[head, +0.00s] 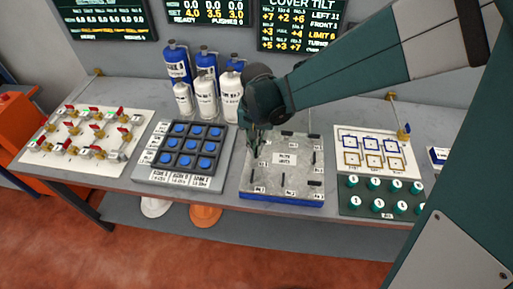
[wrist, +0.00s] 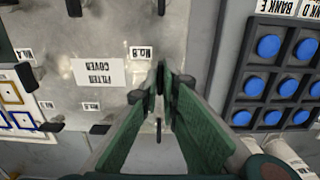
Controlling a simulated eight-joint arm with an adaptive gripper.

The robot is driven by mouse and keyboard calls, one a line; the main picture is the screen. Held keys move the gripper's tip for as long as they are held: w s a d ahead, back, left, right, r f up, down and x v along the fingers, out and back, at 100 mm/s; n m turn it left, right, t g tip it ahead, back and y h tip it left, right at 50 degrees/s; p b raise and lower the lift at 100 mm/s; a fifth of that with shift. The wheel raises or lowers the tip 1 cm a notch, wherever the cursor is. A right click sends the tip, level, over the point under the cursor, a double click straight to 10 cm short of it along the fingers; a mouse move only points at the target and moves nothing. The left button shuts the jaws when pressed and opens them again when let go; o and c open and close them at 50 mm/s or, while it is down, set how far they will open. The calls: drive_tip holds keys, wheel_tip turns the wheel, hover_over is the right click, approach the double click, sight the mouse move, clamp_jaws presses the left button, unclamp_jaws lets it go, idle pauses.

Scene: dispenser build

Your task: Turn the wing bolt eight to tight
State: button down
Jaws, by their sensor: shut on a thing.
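The grey filter cover (head: 285,173) lies on a blue base in the middle of the bench, with black wing bolts around its edge. It fills the left of the wrist view (wrist: 110,45), upside down. My gripper (wrist: 160,78) points down at the cover's left edge in the head view (head: 254,152). Its green fingers are closed together beside a label that looks like No.8 (wrist: 140,52). The wing bolt between the fingertips is mostly hidden by them, and its angle cannot be read. Other wing bolts (wrist: 98,129) stand clear of the fingers.
A blue-button panel (head: 187,148) stands close to the left of the cover. White and blue bottles (head: 205,92) stand behind it. A board with green knobs (head: 380,196) is on the right. A wall screen (head: 300,25) headed "Cover tilt" shows small numbers.

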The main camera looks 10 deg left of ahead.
idle(0.3)
drive_tip(key=c, duration=2.6)
unclamp_jaws()
drive_tip(key=shift+r, duration=0.1)
drive_tip(key=shift+r, duration=5.9)
